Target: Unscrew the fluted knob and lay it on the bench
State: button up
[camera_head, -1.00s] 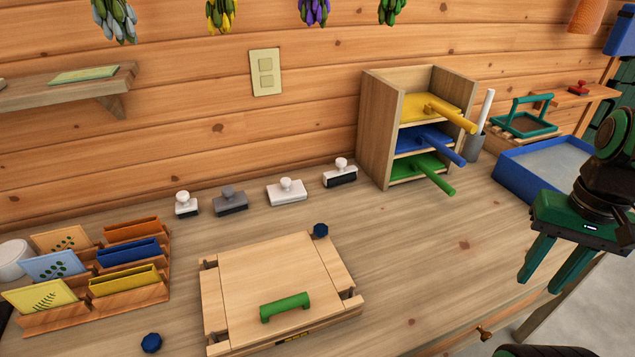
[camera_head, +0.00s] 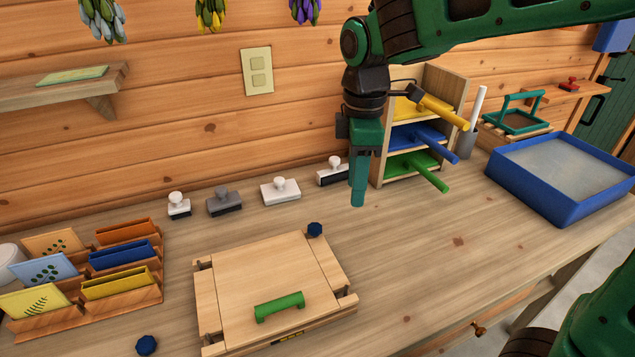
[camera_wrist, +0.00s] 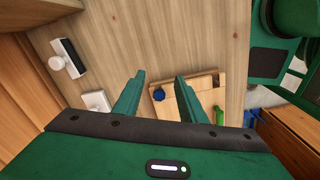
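A dark blue fluted knob (camera_head: 315,229) sits at the far right corner of a wooden press (camera_head: 245,285) with a green handle (camera_head: 280,306). It also shows in the wrist view (camera_wrist: 158,94), between and beyond my fingers. A second dark blue knob (camera_head: 147,345) is on the bench (camera_head: 420,270) by the near left corner of the press. My gripper (camera_head: 357,203) points down above the bench, behind and right of the corner knob and apart from it. In the wrist view, my gripper (camera_wrist: 160,76) has its fingers spread with nothing between them.
Several stamps (camera_head: 281,191) stand in a row behind the press. A rack (camera_head: 440,105) with coloured handles is behind my gripper. A card holder (camera_head: 110,290) stands left, a blue tray (camera_head: 540,185) right. The bench right of the press is clear.

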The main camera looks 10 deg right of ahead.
aim_at(315, 228)
jog(key=a+n, duration=0.4)
jog(key=a, duration=0.4)
notch_tip(315, 228, down, 9)
jog(key=shift+r, duration=0.2)
jog(key=shift+f, duration=0.25)
jog(key=shift+c, duration=1.1)
jog(key=shift+r, duration=0.1)
jog(key=c, duration=0.7)
jog(key=n, duration=0.3)
jog(key=shift+w, duration=0.1)
jog(key=n, duration=0.5)
jog(key=shift+r, duration=0.1)
jog(key=n, duration=0.5)
jog(key=shift+n, duration=0.4)
jog(key=n, duration=0.5)
jog(key=o, duration=0.9)
jog(key=shift+c, duration=0.2)
jog(key=shift+s, duration=0.25)
